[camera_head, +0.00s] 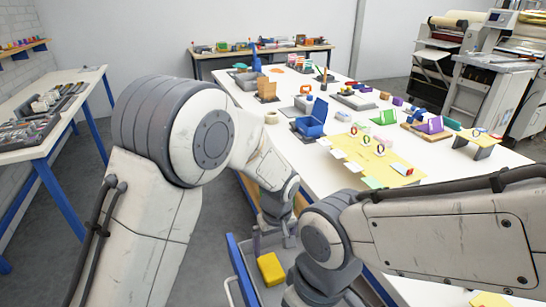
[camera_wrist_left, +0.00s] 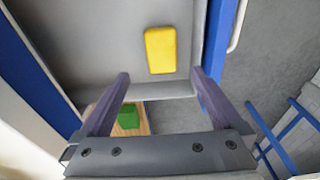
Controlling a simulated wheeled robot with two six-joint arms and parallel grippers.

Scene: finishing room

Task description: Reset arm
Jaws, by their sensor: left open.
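My left gripper (camera_head: 277,240) hangs pointing down between the two arms, over a grey tray with blue sides (camera_head: 238,262). In the left wrist view my left gripper (camera_wrist_left: 158,73) is open, its two dark fingers apart with nothing between them. A yellow block (camera_head: 271,269) lies on the tray floor. It shows beyond the fingertips in the left wrist view (camera_wrist_left: 160,50), apart from them. My right arm comes in from the right and bends down at the bottom of the head view; its gripper is out of frame.
A long white table (camera_head: 232,92) holds a blue open box (camera_head: 311,121), a yellow board (camera_head: 400,170) and several small items. A side table (camera_head: 40,150) stands left, a machine (camera_head: 490,80) at the back right. A green block (camera_wrist_left: 128,114) shows near the left finger. Grey floor lies left.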

